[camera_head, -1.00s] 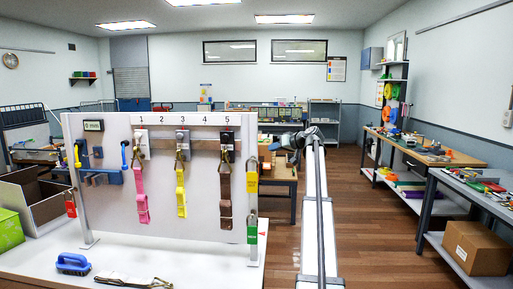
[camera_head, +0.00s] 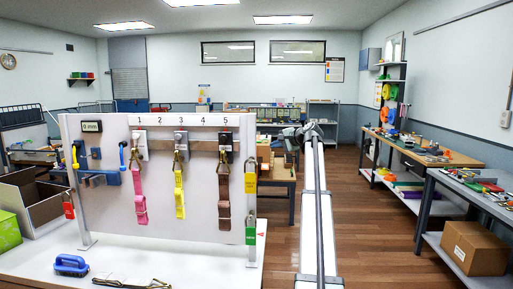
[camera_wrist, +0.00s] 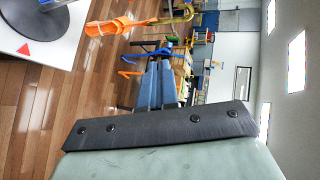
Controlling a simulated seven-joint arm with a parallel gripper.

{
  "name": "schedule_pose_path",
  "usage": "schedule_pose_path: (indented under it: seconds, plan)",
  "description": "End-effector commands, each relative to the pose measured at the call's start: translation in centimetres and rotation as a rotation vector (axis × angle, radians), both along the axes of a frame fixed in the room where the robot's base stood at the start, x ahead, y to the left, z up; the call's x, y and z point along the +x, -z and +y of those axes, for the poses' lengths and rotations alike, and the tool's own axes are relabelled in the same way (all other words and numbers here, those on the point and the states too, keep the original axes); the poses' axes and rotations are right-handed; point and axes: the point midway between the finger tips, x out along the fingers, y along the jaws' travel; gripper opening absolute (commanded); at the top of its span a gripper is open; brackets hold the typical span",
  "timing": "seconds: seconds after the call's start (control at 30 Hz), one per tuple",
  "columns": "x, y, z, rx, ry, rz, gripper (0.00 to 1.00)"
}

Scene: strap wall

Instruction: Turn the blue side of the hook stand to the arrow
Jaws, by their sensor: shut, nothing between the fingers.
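In the wrist view, the hook stand's dark round base (camera_wrist: 38,38) sits on a white surface at the upper left, with a blue-grey piece of its post at the top edge. A red arrow (camera_wrist: 25,49) lies beside the base. The stand's upper part is out of frame. My gripper (camera_wrist: 160,64) is shut and empty, below the orange hook in the picture. In the head view my gripper is mostly hidden by my arm, and the board hides the stand.
The strap board (camera_head: 205,205) stands on the white table (camera_head: 185,268), with pink, yellow and brown straps hanging from it. A blue brush (camera_head: 72,265) lies in front. Open floor (camera_head: 375,235) lies right of my arm, before the side benches.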

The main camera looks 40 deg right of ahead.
Motion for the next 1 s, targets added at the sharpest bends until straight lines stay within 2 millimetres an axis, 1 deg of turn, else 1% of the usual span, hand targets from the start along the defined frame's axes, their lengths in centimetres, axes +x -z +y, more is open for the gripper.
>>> schedule_pose_path:
  seconds: [0.17,0.27,0.6,0.73,0.83,1.0]
  plan:
    - [1.0,0.4,0.0,0.016,0.005,0.001,0.0]
    - [2.3,0.8,0.1,0.015,0.005,0.001,0.0]
    - [7.8,3.1,0.6,0.014,0.003,0.002,0.0]
    - [9.8,3.9,0.7,0.014,0.003,0.002,0.0]
    - [11.1,3.4,0.9,0.012,0.003,0.001,0.0]
    - [12.5,3.1,1.0,0.011,0.005,0.0,0.0]
